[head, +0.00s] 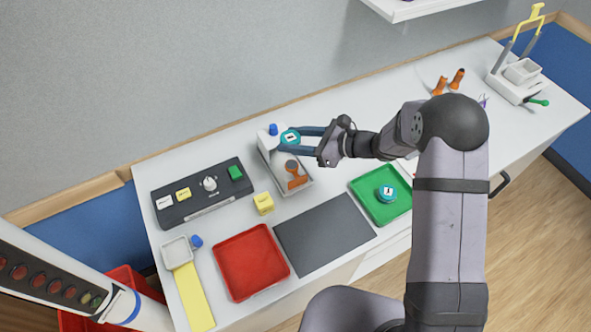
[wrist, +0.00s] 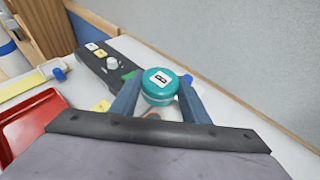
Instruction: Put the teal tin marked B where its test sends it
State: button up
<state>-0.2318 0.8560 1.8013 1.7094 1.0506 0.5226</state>
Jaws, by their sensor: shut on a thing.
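The teal tin marked B (wrist: 159,85) is held between the two fingers of my gripper (wrist: 157,98). In the head view the teal tin (head: 290,137) is at the fingertips of my gripper (head: 300,139), above the far end of a grey tray (head: 306,186) and beside a white block with a blue knob (head: 272,132). I cannot tell whether the tin touches anything below. A second teal-lidded tin (head: 387,191) with a white label sits in the green tray (head: 365,183). The red tray (head: 228,246) is empty.
A dark control panel (head: 180,207) with buttons and a knob stands at the left. A yellow block (head: 263,203) and an orange-handled item (head: 295,176) are near the grey tray. The dark mat (head: 325,236) is bare. A white stand (head: 515,85) is at the far right.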

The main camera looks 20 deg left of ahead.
jog(key=shift+s+a+f+b, duration=0.15)
jog(key=shift+a+f+b, duration=0.05)
jog(key=shift+f+b, duration=0.15)
jog(key=s+a+f+n+g+b, duration=0.2)
jog(key=s+a+b, duration=0.1)
jog(key=a+b, duration=0.4)
jog(key=n+g+h+b, duration=0.2)
jog(key=n+g+b, duration=0.5)
jog(key=g+b, duration=0.1)
send_over(254, 260)
notch_tip(254, 260, down, 4)
jog(key=shift+f+p, duration=0.5)
jog(key=shift+f, duration=2.45)
jog(key=shift+f, duration=0.1)
jog(key=shift+f+p, duration=0.35)
jog(key=shift+f, duration=1.6)
